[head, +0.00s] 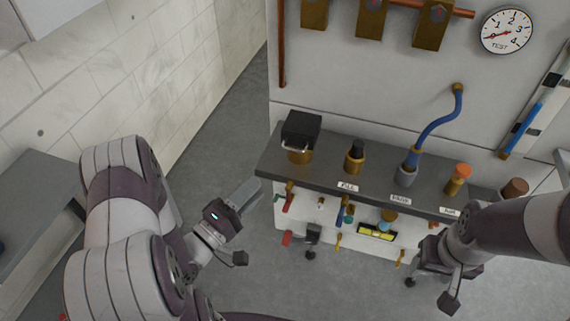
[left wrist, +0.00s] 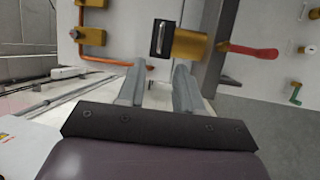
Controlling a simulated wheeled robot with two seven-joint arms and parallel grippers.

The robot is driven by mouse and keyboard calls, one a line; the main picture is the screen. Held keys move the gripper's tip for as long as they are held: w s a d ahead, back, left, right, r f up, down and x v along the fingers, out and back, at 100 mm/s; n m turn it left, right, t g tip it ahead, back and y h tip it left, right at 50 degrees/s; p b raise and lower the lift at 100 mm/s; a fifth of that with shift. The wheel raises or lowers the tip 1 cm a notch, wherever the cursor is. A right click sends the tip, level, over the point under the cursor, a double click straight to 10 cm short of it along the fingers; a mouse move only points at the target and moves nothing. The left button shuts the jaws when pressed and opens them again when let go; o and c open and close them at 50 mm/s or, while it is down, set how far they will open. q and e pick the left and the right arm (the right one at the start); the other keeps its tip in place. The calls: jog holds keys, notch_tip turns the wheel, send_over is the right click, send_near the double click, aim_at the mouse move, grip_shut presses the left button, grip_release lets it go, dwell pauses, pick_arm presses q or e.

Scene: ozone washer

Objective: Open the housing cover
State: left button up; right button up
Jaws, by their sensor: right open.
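The housing cover (head: 302,130) is a black box with a silver handle on its front edge. It sits closed on a brass housing (head: 299,156) at the left end of the grey counter. My left gripper (head: 245,192) is left of the counter, apart from the cover, its fingers pointing up and right. In the left wrist view its two fingers (left wrist: 158,85) are spread with nothing between them. The cover's dark face and handle (left wrist: 160,38) and the brass housing (left wrist: 190,44) appear beyond the fingertips. My right gripper (head: 428,267) is open, low before the counter's right part; its fingertips are poorly visible.
The counter (head: 330,170) also carries a black-topped brass fitting (head: 355,157), a blue hose (head: 435,130) and an orange-capped fitting (head: 459,178). Red-handled valves (head: 287,203) and a yellow level (head: 377,233) are on its front. The floor (head: 240,145) left of the counter is free.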

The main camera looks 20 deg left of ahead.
pick_arm(q)
send_near(299, 134)
jog(key=w+d, duration=0.2)
jog(key=w, duration=0.1)
jog(key=w+d+f, duration=0.1)
jog(key=shift+w, duration=0.3)
grip_shut()
dwell(1.2)
